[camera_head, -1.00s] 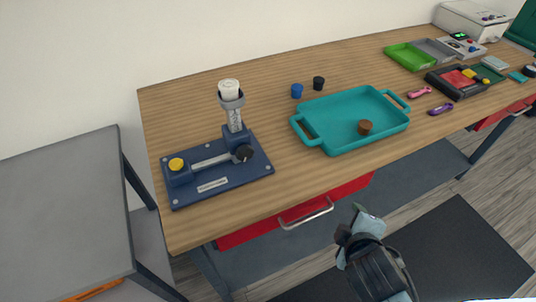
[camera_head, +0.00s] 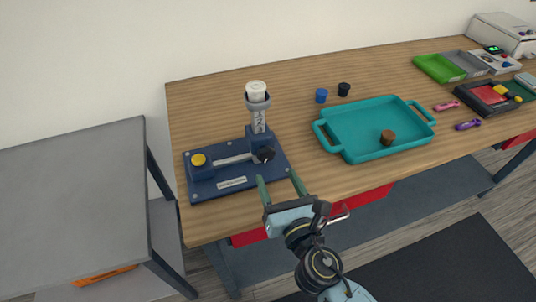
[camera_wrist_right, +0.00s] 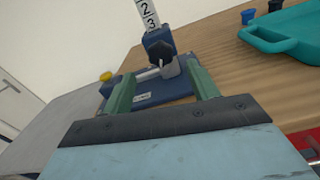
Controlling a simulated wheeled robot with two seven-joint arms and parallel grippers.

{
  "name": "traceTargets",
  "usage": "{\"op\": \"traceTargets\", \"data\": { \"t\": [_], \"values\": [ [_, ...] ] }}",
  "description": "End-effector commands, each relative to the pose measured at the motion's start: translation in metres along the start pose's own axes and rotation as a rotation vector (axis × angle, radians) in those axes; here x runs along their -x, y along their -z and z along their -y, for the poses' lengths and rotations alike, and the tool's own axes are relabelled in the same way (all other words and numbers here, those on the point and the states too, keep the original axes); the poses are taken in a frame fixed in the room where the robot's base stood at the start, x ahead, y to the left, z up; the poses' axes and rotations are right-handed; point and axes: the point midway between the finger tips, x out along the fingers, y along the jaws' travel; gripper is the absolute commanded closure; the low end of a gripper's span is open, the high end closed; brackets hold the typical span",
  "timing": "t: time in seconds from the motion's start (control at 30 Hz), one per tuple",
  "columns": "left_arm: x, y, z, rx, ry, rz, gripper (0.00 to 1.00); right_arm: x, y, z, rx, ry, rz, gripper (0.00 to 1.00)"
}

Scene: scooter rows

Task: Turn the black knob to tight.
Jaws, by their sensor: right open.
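The black knob (camera_head: 265,155) sits on the front of the blue clamp block at the right end of the dark blue base plate (camera_head: 238,184). It also shows in the right wrist view (camera_wrist_right: 160,51), straight ahead between the fingers and beyond their tips. A post with a numbered scale (camera_head: 259,122) rises from the block and bears a grey ring and white cap. A yellow knob (camera_head: 198,160) is at the plate's left end. My right gripper (camera_head: 277,178) is open and empty, its green fingers in front of the black knob, apparently not touching it. My left gripper is not in view.
A teal tray (camera_head: 345,152) with a brown knob (camera_head: 387,138) lies right of the fixture. A blue cap (camera_head: 321,95) and a black cap (camera_head: 344,89) stand behind it. A grey table (camera_head: 75,200) is at the left. Bare wood lies between fixture and tray.

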Motion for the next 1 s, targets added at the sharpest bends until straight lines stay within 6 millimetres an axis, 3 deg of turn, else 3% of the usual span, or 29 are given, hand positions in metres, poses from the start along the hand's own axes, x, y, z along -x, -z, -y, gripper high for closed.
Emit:
{"op": "traceTargets", "data": {
  "t": [0.1,0.33,0.77,1.0],
  "values": [
    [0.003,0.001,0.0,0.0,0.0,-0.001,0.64,-0.028,-0.002,0.0,-0.001,0.001,0.002,0.41],
    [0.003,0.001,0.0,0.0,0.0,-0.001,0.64,-0.063,0.0,0.0,-0.003,0.001,0.001,0.41],
    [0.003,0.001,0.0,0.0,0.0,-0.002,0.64,-0.075,0.0,0.001,-0.003,0.001,-0.001,0.41],
    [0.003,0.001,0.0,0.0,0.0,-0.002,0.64,-0.074,0.0,0.001,-0.003,0.001,-0.001,0.68]
  ]
}}
